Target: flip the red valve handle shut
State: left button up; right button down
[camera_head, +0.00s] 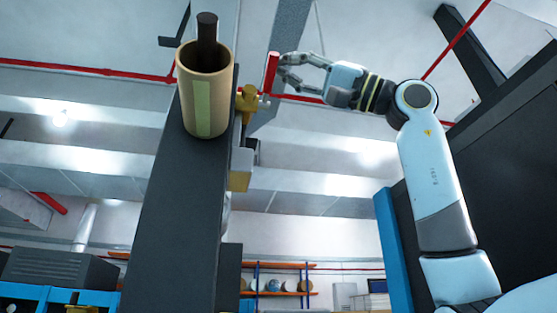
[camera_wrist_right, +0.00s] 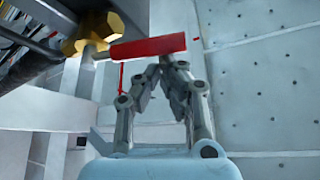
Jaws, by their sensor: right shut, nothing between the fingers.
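The red valve handle (camera_head: 271,73) stands nearly upright in the head view, just right of the brass valve body (camera_head: 248,98) on the side of a dark column. In the right wrist view the red handle (camera_wrist_right: 148,46) lies across the picture, and the brass valve (camera_wrist_right: 93,33) is at its left. My right gripper (camera_head: 281,70) is just right of the handle, its fingers pointing at it. In the wrist view its fingertips (camera_wrist_right: 166,63) are together and empty at the handle's lower edge; I cannot tell whether they touch it. My left gripper is not in view.
The dark column (camera_head: 180,215) rises left of the valve and carries a tan cylinder (camera_head: 205,90) with a dark rod in it. A dark panel with a blue edge (camera_head: 393,250) stands at the right. Shelves (camera_head: 280,280) are far behind. Open space lies below my right forearm.

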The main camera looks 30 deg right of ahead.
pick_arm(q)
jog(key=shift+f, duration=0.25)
pick_arm(e)
jog(key=shift+s+f, duration=0.25)
jog(key=shift+f, duration=0.55)
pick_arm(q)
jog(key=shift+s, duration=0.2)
